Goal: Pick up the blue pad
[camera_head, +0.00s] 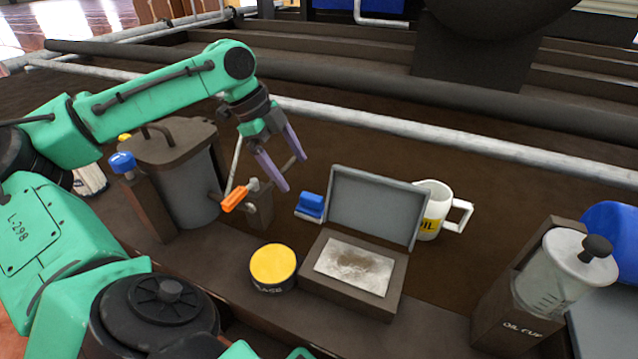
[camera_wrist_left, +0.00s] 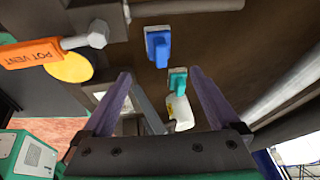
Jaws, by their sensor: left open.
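The blue pad (camera_head: 311,206), a blue grip on a pale base, lies on the brown surface just left of the open box's raised lid. It also shows in the left wrist view (camera_wrist_left: 158,45), above the space between the fingertips. My left gripper (camera_head: 294,174) is open and empty, with its purple fingers pointing down, above and a little left of the pad. In the left wrist view the fingers (camera_wrist_left: 160,73) are spread apart and not touching the pad. My right gripper is not in view.
A teal pad (camera_wrist_left: 178,82) lies near the blue one. The open box (camera_head: 345,299), a white mug (camera_head: 430,222) and a yellow-topped tin (camera_head: 273,266) stand close by. The grey pot (camera_head: 188,185) with its orange vent handle (camera_head: 235,198) is left. An oil cup (camera_head: 560,275) stands right.

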